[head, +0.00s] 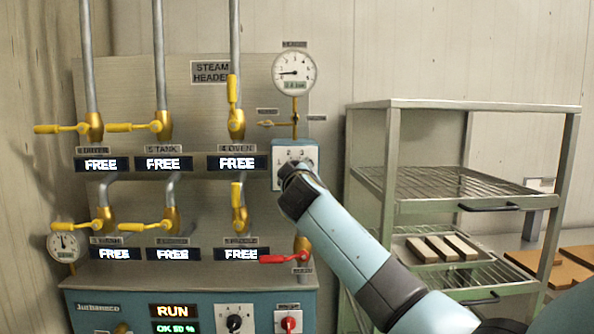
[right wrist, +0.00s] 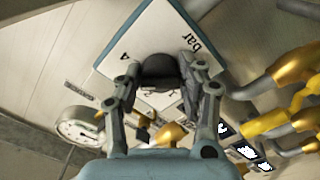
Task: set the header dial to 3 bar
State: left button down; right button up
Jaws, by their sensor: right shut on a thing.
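The header dial's plate (head: 311,151) is pale with a blue frame, on the wall panel under a round gauge (head: 294,72). My right gripper (head: 298,168) is at the dial and hides most of it in the head view. In the right wrist view, the gripper (right wrist: 161,82) has its two fingers closed on the dark dial knob (right wrist: 159,65). The plate (right wrist: 150,35) shows "4" and "bar" around the knob; other marks are partly hidden by the fingers. I cannot read which mark the knob points to. The gauge needle points left. My left gripper is not in view.
Yellow-handled valves (head: 168,127) and FREE displays fill the panel left of the dial. A red-handled valve (head: 285,259) sits below it. A metal rack (head: 455,107) with wire shelves stands to the right, and my right arm crosses in front of it.

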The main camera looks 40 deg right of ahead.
jog(key=shift+n+p, duration=0.7)
jog(key=shift+n, duration=1.2)
jog(key=o, duration=1.1)
jog(key=shift+o, duration=0.2)
jog(key=v, duration=1.2)
